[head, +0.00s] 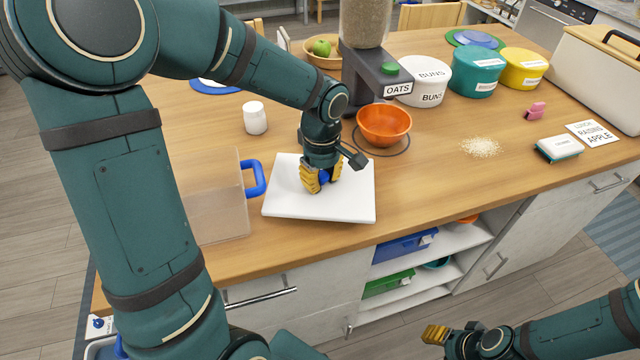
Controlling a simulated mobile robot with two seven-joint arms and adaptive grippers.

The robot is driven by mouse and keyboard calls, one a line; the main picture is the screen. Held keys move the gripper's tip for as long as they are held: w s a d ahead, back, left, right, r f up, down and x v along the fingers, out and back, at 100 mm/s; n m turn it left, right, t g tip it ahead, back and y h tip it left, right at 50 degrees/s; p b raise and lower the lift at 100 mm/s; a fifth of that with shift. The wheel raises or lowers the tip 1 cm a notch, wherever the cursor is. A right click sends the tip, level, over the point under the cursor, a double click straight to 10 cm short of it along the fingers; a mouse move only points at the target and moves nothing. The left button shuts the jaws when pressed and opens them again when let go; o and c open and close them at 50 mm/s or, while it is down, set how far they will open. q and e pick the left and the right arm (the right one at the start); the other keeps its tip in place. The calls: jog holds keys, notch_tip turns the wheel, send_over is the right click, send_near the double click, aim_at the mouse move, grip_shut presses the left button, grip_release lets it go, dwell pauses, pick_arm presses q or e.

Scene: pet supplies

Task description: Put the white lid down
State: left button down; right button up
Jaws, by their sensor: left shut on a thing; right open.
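The white lid (345,205) is a flat rectangular panel at the front middle of the wooden table (420,190). It looks level and close to the tabletop; I cannot tell whether it touches. My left gripper (320,186) is over its middle, pointing down, shut on a small blue part of the lid that the fingers mostly hide. A clear bin (215,200) with a blue handle stands just left of the lid. My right gripper (432,335) is open and empty, low at the front, away from the table.
An orange bowl (384,126) sits below the oats dispenser (378,75), behind the lid. A white jar (255,118) stands behind it to the left. Spilled oats (480,147) and a brush (558,149) lie to the right. Table room right of the lid is clear.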

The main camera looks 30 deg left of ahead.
pick_arm(q)
jog(key=shift+w+a, duration=0.4)
jog(key=shift+a, duration=0.05)
jog(key=shift+f+b, duration=0.55)
jog(key=shift+f, duration=1.2)
jog(key=shift+s, duration=0.1)
jog(key=shift+f, duration=0.1)
jog(key=c, duration=0.8)
grip_release()
jog(key=shift+o, duration=0.2)
